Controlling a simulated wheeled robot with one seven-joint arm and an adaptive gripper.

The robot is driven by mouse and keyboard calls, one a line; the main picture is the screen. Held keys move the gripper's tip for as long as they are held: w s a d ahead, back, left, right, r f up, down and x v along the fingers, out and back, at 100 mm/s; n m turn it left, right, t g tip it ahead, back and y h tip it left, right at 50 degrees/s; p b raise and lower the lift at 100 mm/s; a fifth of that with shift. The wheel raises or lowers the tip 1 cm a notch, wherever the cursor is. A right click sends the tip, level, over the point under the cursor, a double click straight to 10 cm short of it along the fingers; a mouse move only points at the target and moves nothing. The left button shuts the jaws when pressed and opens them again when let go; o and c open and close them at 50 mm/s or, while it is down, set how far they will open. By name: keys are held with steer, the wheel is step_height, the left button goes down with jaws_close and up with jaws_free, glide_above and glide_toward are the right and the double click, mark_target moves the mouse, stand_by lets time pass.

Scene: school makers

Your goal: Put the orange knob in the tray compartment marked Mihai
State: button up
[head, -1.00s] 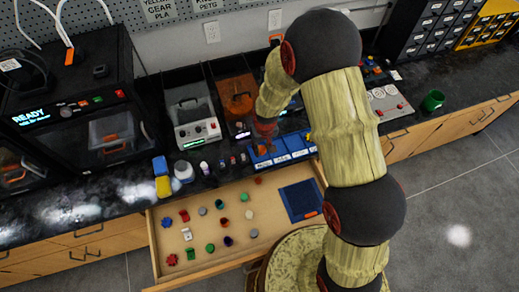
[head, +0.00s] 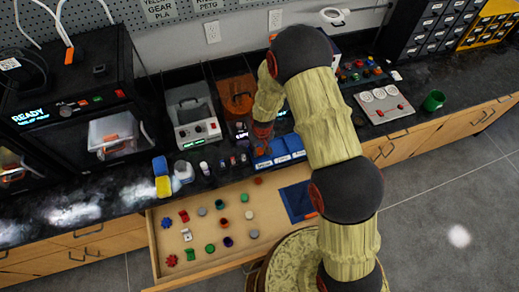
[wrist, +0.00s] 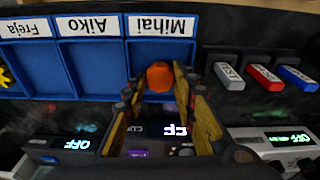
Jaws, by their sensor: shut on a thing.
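The orange knob (wrist: 160,76) is between the fingertips of my gripper (wrist: 158,84) in the wrist view. My gripper is shut on it. The blue tray (wrist: 108,88) shows upside-down labels reading Mihai, Aiko and Freja. In the picture the knob lies over the Mihai compartment (wrist: 179,54), just below its label; its height above the floor of the compartment is unclear. In the head view my gripper (head: 262,140) is at the left end of the blue tray (head: 289,158), and I cannot make out the knob there.
A yellow part (wrist: 5,76) lies in the Freja compartment. Beside the Mihai end stand white, red and blue labelled pieces (wrist: 263,77). Devices with lit OFF displays (wrist: 75,146) stand behind the tray. An open drawer (head: 262,225) with several small parts is in front of the counter.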

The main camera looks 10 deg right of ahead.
mark_target(261, 154)
steer(key=shift+f, duration=0.15)
steer(key=o, duration=0.5)
steer(key=r, duration=0.4)
steer(key=s+r, duration=0.1)
steer(key=r, duration=0.3)
steer(key=r+p, duration=0.1)
steer(key=r, duration=0.3)
steer(key=shift+s+d+r, duration=0.2)
steer(key=shift+r, duration=0.05)
